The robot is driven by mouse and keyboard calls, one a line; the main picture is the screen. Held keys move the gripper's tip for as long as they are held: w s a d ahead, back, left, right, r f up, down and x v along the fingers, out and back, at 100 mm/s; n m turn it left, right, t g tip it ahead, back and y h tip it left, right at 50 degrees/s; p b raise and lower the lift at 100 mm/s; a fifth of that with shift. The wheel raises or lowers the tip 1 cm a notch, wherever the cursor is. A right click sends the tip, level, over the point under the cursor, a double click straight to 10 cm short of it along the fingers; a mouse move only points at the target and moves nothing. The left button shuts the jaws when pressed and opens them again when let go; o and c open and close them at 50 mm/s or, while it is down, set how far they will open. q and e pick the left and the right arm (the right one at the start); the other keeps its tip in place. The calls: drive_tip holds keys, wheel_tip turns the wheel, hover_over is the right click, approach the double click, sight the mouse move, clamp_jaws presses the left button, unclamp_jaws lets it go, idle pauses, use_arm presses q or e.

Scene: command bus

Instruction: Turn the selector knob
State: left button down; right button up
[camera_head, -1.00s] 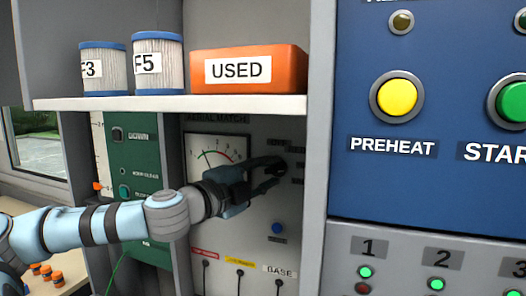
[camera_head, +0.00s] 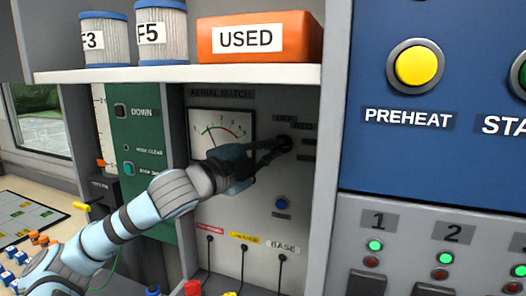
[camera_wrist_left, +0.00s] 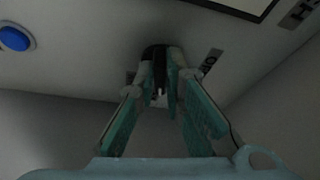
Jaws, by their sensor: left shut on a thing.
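The black selector knob (camera_head: 285,144) is on the grey AERIAL MATCH panel, right of the dial meter (camera_head: 221,130). My left gripper (camera_head: 278,148) reaches in from the left and is shut on the knob, partly hiding it in the head view. In the left wrist view the fingers (camera_wrist_left: 160,95) close on both sides of the dark knob (camera_wrist_left: 154,55). Small labels stand around the knob, but they are too small to read surely. My right gripper is not in view.
A white shelf (camera_head: 180,74) with filter cans and an orange USED box (camera_head: 259,36) hangs above. A grey divider (camera_head: 332,180) and the blue panel with the yellow PREHEAT button (camera_head: 416,66) stand to the right.

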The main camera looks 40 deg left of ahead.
use_arm(q)
drive_tip(key=n, duration=0.1)
drive_tip(key=n+t+b, duration=0.1)
drive_tip(key=n, duration=0.1)
drive_tip(key=n+y+b, duration=0.1)
drive_tip(key=shift+d+f+t, duration=0.1)
drive_tip(key=shift+d+t, duration=0.15)
drive_tip(key=shift+t, duration=0.05)
drive_tip(key=shift+w+d+n+t+y+b, duration=0.1)
drive_tip(key=shift+n+t+y+b, duration=0.2)
drive_tip(key=shift+n, duration=0.7)
drive_tip(key=shift+w+d+n+t+y+b, duration=0.1)
drive_tip(key=shift+n+y+b, duration=0.25)
drive_tip(key=shift+n, duration=0.65)
drive_tip(key=c, duration=1.7)
unclamp_jaws()
drive_tip(key=shift+s, duration=0.1)
drive_tip(key=shift+d, duration=0.1)
wheel_tip(320, 180, up, 10)
drive_tip(key=shift+r, duration=0.1)
